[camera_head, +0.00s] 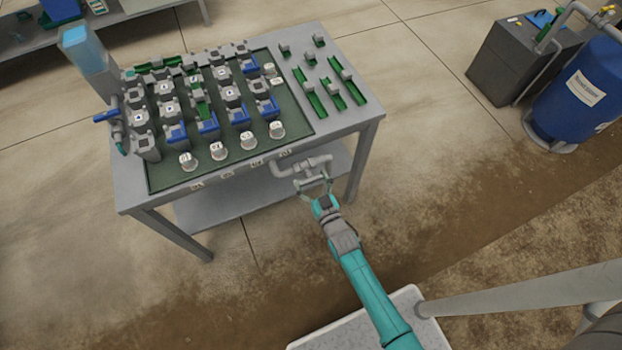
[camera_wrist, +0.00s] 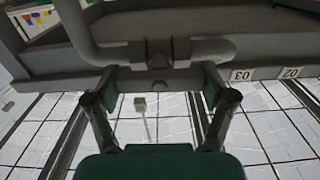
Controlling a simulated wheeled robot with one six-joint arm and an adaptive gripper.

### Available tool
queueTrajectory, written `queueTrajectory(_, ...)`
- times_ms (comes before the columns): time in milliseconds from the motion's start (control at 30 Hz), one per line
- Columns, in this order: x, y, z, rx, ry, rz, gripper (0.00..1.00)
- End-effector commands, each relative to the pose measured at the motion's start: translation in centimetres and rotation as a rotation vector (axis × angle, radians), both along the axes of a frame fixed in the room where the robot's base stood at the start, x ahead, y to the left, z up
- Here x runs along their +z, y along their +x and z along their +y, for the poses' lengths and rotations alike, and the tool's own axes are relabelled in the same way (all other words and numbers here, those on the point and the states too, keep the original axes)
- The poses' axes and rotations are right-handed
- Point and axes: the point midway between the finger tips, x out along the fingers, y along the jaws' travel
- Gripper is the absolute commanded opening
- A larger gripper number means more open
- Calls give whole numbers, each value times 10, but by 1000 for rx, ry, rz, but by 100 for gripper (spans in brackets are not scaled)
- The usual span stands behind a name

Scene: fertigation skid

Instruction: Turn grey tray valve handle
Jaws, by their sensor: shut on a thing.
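The grey tray valve sits on a grey pipe (camera_head: 318,163) at the front edge of the table. In the wrist view its body (camera_wrist: 160,52) shows at the top centre, with the pipe (camera_wrist: 212,47) running to both sides. The grey valve handle lies close against the valve between my fingertips; its outline is hard to make out in the dark grey. My gripper (camera_head: 314,184) reaches up to the valve from the front. In the wrist view my gripper (camera_wrist: 160,78) has its fingers wide apart, one at each side of the valve, shut on the handle.
The table (camera_head: 350,118) carries a dark green tray (camera_head: 300,122) with several grey and blue blocks and white cups. Number labels (camera_wrist: 242,75) line the table's front edge. A blue tank (camera_head: 580,95) stands at the far right.

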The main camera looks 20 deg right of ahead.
Motion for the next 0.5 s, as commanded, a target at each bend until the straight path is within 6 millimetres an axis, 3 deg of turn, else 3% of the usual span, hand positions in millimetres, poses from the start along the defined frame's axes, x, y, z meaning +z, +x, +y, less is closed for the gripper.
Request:
queueTrajectory(267, 0, 0, 0, 0, 79, -1, 48)
queueTrajectory(500, 0, 0, -1, 0, 258, -1, 48)
